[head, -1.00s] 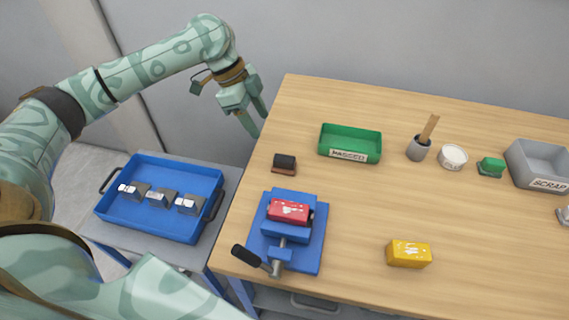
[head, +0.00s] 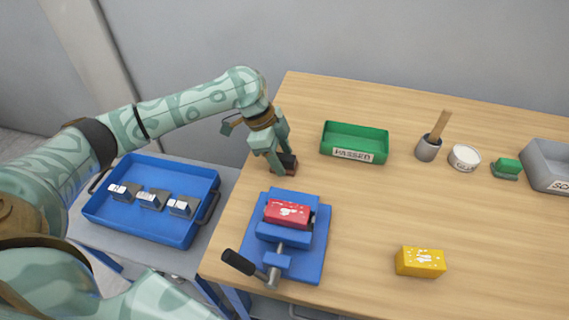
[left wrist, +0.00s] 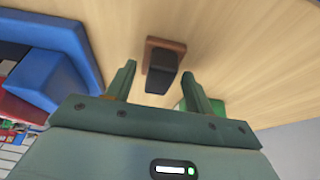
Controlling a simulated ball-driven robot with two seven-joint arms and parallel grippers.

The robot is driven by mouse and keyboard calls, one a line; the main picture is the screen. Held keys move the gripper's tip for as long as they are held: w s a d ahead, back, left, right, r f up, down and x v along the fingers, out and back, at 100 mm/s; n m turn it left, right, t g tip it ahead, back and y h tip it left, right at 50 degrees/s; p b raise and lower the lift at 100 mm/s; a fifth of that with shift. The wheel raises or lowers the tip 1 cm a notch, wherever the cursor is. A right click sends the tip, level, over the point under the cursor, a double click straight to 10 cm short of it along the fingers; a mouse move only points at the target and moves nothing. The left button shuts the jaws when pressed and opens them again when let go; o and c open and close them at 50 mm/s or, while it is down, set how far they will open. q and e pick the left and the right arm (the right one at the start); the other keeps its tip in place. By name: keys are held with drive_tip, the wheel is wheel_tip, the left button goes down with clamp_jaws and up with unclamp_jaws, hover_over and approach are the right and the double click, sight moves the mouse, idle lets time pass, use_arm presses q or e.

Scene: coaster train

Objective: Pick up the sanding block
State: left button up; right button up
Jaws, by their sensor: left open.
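The sanding block, a black block on a reddish-brown base (head: 288,165), is on the table near its left edge, above the blue vise. My left gripper (head: 280,163) is right at it, pointing down, and partly covers it. In the left wrist view the block (left wrist: 163,67) shows between the two open fingers (left wrist: 158,72), with gaps on both sides. No grip on it is visible. How far the fingertips are above the table is hard to tell. My right gripper is not in view.
The blue vise (head: 314,263) holds a red block (head: 288,212) close by. A green PASSED tray (head: 366,134) stands to the right. A yellow block (head: 420,262), grey cup (head: 429,148), white tub (head: 464,157) and SCRAP bin (head: 545,180) stand farther right. A blue tray (head: 150,228) is left.

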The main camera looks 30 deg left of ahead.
sight(289, 157)
use_arm(q)
drive_tip(key=shift+r, duration=0.1)
drive_tip(key=c, duration=1.1)
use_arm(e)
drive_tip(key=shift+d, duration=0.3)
